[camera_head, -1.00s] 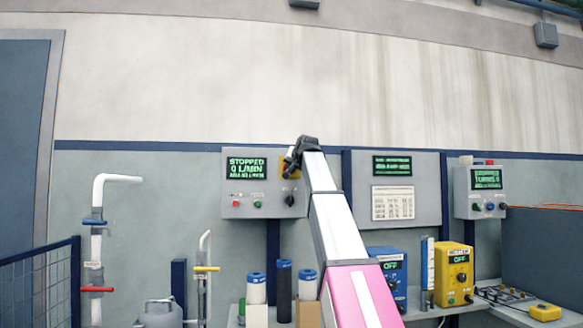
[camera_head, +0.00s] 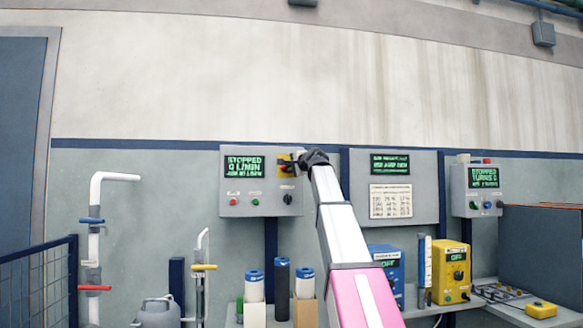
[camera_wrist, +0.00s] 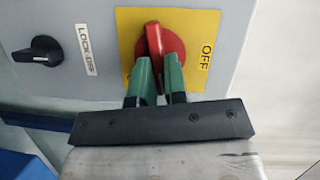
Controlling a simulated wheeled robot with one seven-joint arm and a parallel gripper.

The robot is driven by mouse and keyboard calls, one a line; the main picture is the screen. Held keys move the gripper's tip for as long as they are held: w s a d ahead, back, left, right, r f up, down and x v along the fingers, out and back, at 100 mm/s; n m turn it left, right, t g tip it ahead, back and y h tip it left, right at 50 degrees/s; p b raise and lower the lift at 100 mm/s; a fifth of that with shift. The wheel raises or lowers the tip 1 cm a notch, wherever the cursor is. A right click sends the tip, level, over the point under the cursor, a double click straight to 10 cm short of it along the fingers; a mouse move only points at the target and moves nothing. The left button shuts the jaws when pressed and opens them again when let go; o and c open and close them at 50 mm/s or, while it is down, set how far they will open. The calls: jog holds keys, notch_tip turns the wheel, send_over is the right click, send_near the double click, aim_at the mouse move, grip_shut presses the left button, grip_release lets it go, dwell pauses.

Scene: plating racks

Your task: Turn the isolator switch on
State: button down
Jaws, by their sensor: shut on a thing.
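The isolator switch (camera_wrist: 172,45) is a red rotary handle on a yellow plate (camera_wrist: 203,22) on a grey panel. The word OFF is on the plate, at its right in the wrist view. My gripper (camera_wrist: 160,82) has green fingers on either side of the lower part of the handle's raised grip, shut on it. The handle's lower end is partly hidden between the fingers. In the head view my gripper (camera_head: 297,163) reaches the panel from the right and partly covers the yellow plate (camera_head: 284,158). The panel's screen (camera_head: 244,166) reads STOPPED, 0 L/MIN.
A black knob (camera_wrist: 38,49) and a LOCK-OFF label (camera_wrist: 87,50) sit beside the plate. Red (camera_head: 233,202) and green (camera_head: 255,202) buttons are lower on the panel. Another grey panel (camera_head: 425,205) stands right of it. Bottles (camera_head: 282,290) stand below.

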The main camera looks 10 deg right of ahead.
jog(key=shift+f+m+t, duration=0.2)
jog(key=shift+m+t, duration=0.1)
jog(key=shift+m, duration=0.7)
jog(key=c, duration=1.2)
grip_release()
jog(key=shift+y, duration=0.3)
jog(key=shift+o, duration=0.2)
jog(key=shift+s, duration=0.1)
jog(key=v, duration=1)
jog(key=shift+s+d, duration=0.15)
jog(key=shift+s, duration=0.15)
